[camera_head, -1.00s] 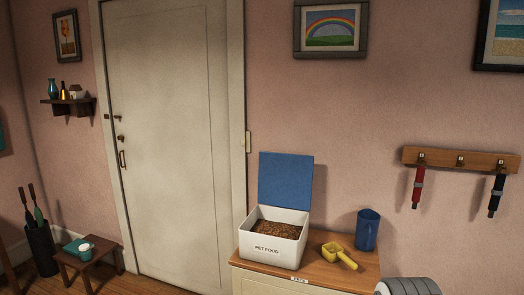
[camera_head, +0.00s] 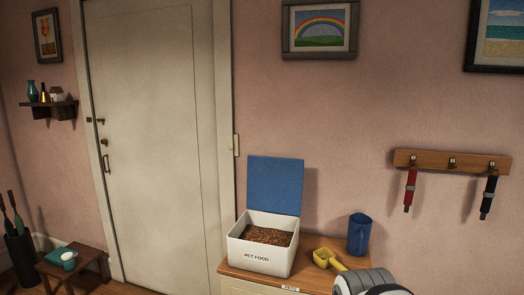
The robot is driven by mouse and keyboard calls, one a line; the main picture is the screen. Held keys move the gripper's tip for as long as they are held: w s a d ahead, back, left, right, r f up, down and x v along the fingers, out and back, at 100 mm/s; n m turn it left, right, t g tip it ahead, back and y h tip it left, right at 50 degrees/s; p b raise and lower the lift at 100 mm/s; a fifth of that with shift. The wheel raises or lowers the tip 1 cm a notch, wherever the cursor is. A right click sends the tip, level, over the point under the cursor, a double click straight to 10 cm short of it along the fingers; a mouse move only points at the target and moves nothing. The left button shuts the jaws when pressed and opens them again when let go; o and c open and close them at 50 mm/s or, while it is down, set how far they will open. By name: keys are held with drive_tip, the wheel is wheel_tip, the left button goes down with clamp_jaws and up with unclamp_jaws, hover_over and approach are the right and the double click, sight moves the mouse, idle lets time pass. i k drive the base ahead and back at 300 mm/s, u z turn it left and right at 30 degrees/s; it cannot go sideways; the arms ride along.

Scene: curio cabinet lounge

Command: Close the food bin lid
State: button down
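The food bin (camera_head: 262,260) is a white box labelled "PET FOOD", standing on a wooden-topped cabinet in the camera_head view. Its blue lid (camera_head: 275,185) stands upright at the back edge, open. Brown kibble (camera_head: 268,235) shows inside. Part of my arm, grey and rounded, shows at the bottom right, to the right of the bin and apart from it. My gripper's fingers are not visible in this view.
The wall is behind the lid. A peg rail (camera_head: 452,163) with hanging collars or leashes is at right. A door (camera_head: 150,140) is at left.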

sight(274, 184)
drive_tip(key=i, duration=1.45)
drive_tip(key=u, duration=0.05)
